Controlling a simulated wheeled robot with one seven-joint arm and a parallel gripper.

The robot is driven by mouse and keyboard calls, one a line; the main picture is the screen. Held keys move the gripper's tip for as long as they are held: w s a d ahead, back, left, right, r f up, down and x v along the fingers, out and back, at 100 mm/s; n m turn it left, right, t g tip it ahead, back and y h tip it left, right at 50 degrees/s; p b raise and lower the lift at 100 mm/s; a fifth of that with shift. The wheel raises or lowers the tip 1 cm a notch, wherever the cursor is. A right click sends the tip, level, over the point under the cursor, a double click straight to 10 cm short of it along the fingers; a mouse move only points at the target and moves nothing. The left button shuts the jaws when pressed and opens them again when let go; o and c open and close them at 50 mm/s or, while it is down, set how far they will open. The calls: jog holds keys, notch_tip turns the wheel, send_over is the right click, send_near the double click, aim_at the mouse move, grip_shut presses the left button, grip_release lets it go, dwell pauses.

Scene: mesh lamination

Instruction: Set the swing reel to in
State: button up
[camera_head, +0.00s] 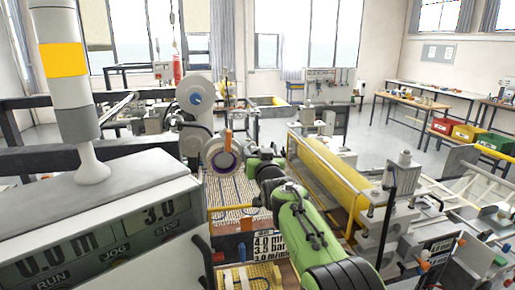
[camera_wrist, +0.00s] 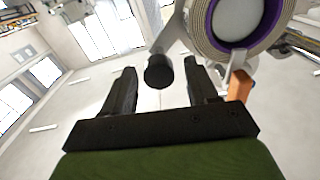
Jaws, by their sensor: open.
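The swing reel (camera_head: 222,159), a pale roll with a purple core, hangs on a grey arm left of centre in the head view. In the wrist view the reel (camera_wrist: 273,42) fills the upper right, partly cut off. A black knob (camera_wrist: 158,72) on a grey lever shows between my fingertips, with a gap on both sides. My gripper (camera_wrist: 160,66) is open and holds nothing. In the head view my gripper (camera_head: 247,152) is just right of the reel, small and partly hidden by my green wrist.
An orange piece (camera_wrist: 239,84) sits close beside my right finger. A yellow roller (camera_head: 335,172) and grey machine frame lie to the right. A console with displays (camera_head: 110,245) and a signal tower (camera_head: 68,70) stand at the left. Open floor lies farther back.

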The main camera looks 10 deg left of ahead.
grip_shut()
dwell(0.3)
jog(key=shift+f, duration=0.1)
jog(key=s+a+f+m+b, duration=0.4)
jog(key=a+f+m+b, duration=0.4)
jog(key=f+b, duration=0.5)
jog(key=shift+s+a+f, duration=0.2)
jog(key=shift+a+f, duration=0.1)
jog(key=shift+a, duration=0.25)
dwell(0.6)
grip_release()
jog(key=shift+a, duration=0.1)
jog(key=shift+r, duration=0.15)
